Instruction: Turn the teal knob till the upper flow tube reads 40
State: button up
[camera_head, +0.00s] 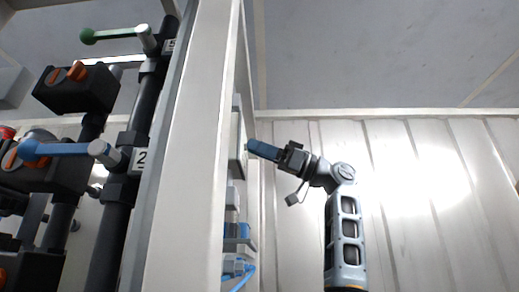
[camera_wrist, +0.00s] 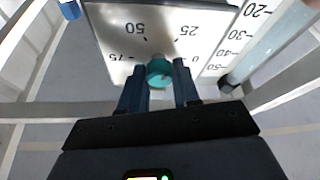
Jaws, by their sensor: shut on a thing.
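The teal knob (camera_wrist: 159,72) sits on a pale panel (camera_wrist: 110,28) with a printed dial of 0, 25, 50 and 75, seen upside down in the wrist view. My gripper (camera_wrist: 160,85) is shut on the knob, one blue finger on each side. In the head view my gripper (camera_head: 256,150) reaches left to the panel's edge, and the knob is hidden there. A clear flow tube (camera_wrist: 268,50) stands at the right of the wrist view beside a scale marked 20 to 50. I cannot make out its reading, nor whether it is the upper tube.
A large pale frame post (camera_head: 190,150) stands left of my arm in the head view. Beyond it are black pipes with a green-handled valve (camera_head: 115,34) and a blue-handled valve (camera_head: 60,149). Open room lies right of my arm before the ribbed wall (camera_head: 420,190).

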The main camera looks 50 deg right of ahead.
jog(key=o, duration=1.1)
jog(key=shift+c, duration=0.2)
jog(key=b+v, duration=0.2)
jog(key=v, duration=0.5)
jog(key=shift+s+d, duration=0.25)
jog(key=shift+d, duration=0.05)
jog(key=shift+d+f, duration=0.1)
jog(key=shift+f, duration=0.05)
